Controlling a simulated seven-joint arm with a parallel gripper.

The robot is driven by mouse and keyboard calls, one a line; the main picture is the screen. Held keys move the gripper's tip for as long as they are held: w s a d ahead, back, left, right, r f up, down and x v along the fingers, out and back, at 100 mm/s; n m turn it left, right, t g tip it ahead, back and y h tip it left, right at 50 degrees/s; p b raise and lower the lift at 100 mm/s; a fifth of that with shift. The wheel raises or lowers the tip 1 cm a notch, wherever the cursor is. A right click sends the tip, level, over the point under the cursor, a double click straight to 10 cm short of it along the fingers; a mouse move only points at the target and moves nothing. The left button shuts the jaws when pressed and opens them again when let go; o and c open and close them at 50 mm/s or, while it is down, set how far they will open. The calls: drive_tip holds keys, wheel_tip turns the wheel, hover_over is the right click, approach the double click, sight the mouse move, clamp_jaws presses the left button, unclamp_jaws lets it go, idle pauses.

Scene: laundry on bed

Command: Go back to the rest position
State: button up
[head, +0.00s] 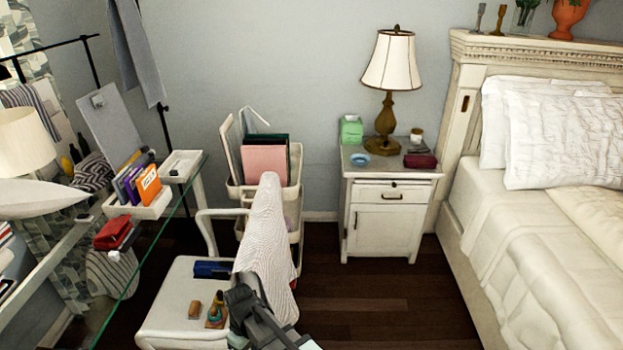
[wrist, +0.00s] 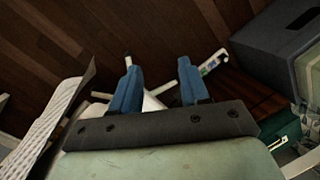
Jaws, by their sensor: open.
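My gripper (head: 243,292) is at the bottom middle of the head view, in front of a white chair (head: 172,305) and the patterned light cloth draped over its back (head: 264,225). In the wrist view the two blue fingers of my gripper (wrist: 157,77) stand well apart. I see nothing held between them. A pale object lies beyond the fingers, partly hidden by them. Dark wood floor fills the upper left of the wrist view. My gripper hides part of the chair in the head view.
The chair seat holds a dark blue item (head: 213,269), a small brown block (head: 194,309) and a stamp-like object (head: 216,312). A glass desk is at left, with a white trolley (head: 236,190) behind the chair.

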drive_tip(key=s+d+f+m+g, duration=0.1)
drive_tip(key=s+d+f+m, duration=0.15)
drive_tip(key=d+f, duration=0.65)
drive_tip(key=s+d+f+m+g, duration=0.15)
drive_tip(key=d+f+m, duration=0.3)
drive_tip(key=d, duration=0.85)
drive_tip(key=s+d+f+m+g, duration=0.1)
drive_tip(key=s+d+f+m, duration=0.1)
drive_tip(key=s+d+f, duration=0.2)
drive_tip(key=s+d+f+m+g, duration=0.1)
drive_tip(key=s+d+f+m, duration=0.2)
drive_tip(key=s+d, duration=0.6)
drive_tip(key=s+f, duration=0.1)
drive_tip(key=s, duration=0.3)
drive_tip(key=shift+d, duration=0.4)
